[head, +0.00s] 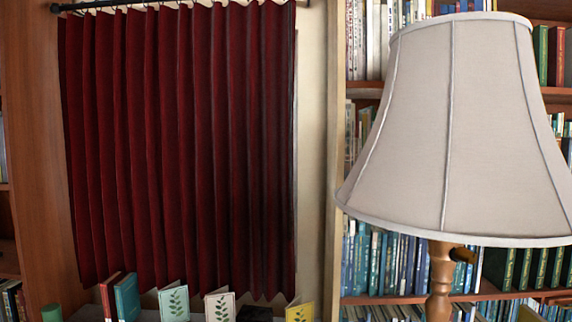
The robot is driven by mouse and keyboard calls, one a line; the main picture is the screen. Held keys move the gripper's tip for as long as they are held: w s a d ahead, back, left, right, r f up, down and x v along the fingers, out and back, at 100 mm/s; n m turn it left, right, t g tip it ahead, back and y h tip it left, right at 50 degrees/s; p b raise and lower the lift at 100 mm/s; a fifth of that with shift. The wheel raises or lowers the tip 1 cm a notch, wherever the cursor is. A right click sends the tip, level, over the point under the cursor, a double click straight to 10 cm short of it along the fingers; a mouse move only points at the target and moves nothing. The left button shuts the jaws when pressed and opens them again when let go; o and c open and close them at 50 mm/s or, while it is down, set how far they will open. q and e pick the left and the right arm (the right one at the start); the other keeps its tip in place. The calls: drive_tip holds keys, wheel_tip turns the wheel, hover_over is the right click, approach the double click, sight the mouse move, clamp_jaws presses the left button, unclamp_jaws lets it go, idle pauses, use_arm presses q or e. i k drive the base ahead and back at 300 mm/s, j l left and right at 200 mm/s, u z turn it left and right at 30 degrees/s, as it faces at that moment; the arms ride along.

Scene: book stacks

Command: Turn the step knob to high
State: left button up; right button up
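A floor or table lamp stands at the right in the head view, with a large pale grey shade (455,130) and a turned wooden post (441,285). A small dark knob (463,255) sticks out to the right of the post, just under the shade's lower rim. Its setting cannot be read from here. The lamp's bulb is hidden by the shade, and its base is below the picture. Neither of my grippers shows in this view.
A dark red curtain (180,150) hangs from a black rod (150,4) at the left. Bookshelves (365,92) filled with books stand behind the lamp. Several cards, such as a yellow one (299,312), and books (127,297) stand along the bottom edge.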

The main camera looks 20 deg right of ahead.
sight(462, 254)
drive_tip(key=z, duration=1.6)
